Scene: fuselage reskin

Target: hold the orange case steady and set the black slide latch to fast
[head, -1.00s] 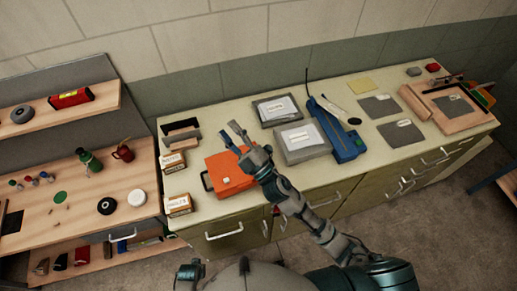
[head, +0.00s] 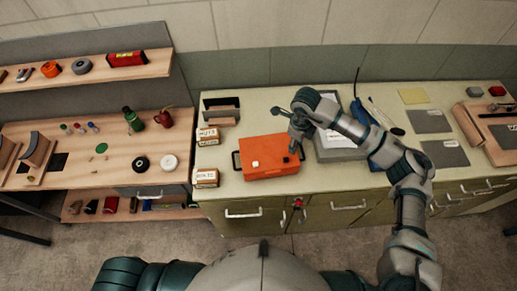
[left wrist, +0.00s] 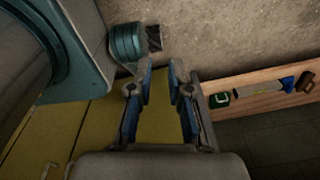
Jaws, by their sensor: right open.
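The orange case (head: 258,148) lies on the cabinet top in the head view, with a dark handle at its left side and a small white square on its top. My right gripper (head: 293,148) points down over the case's right end, open; I cannot tell if it touches. A small dark piece (head: 286,159), perhaps the black slide latch, shows on the case just beside the fingertips; its setting is too small to read. My left gripper (left wrist: 160,72) is open and empty in the left wrist view, away from the case, which does not show there.
Small labelled boxes (head: 206,178) stand left of the case. A grey case (head: 340,152) and a blue tool (head: 364,112) lie to its right, partly behind my right arm. A wooden shelf unit (head: 90,165) with bottles and discs stands at left.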

